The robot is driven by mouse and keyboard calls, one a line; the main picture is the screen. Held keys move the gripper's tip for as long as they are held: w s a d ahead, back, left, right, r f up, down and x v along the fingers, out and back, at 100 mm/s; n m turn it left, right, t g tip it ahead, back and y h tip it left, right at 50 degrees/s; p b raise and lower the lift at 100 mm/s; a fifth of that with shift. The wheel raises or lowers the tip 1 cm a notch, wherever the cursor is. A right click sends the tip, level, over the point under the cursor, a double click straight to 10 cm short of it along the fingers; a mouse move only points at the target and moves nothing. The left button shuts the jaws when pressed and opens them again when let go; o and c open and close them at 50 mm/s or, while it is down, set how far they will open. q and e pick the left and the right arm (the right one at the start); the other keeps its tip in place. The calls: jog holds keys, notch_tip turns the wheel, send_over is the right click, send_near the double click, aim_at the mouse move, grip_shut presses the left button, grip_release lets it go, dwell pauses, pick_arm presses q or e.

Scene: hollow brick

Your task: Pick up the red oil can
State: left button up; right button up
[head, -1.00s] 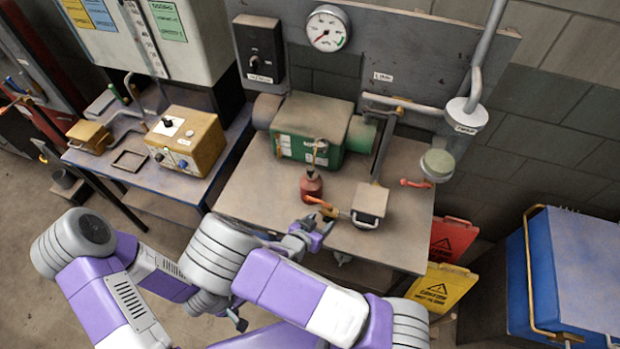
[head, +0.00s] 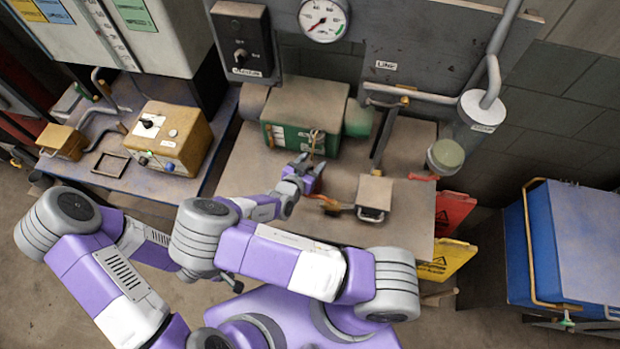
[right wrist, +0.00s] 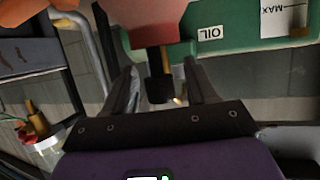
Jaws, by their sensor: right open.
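The red oil can (right wrist: 152,32) fills the top of the right wrist view, its narrower end pointing down to a dark piece between my fingers. In the head view its body is hidden behind my right gripper (head: 308,168), and only a thin spout (head: 315,138) shows above. My right gripper also shows in the right wrist view (right wrist: 163,82), its two fingers spread with a gap on either side of the dark piece. I cannot tell whether they touch the can. My left arm is at the left of the head view; its gripper is not clearly seen.
A green box (head: 293,139) marked OIL in the right wrist view stands just behind the can. A small beige-topped box (head: 374,193) and a brown-handled tool (head: 328,203) lie to the right on the workbench (head: 255,165). The bench's left part is clear.

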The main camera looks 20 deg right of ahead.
jog(key=shift+w+d+f, duration=0.15)
jog(key=shift+w+d, duration=0.05)
jog(key=shift+d, duration=0.1)
jog(key=shift+c, duration=0.4)
grip_shut()
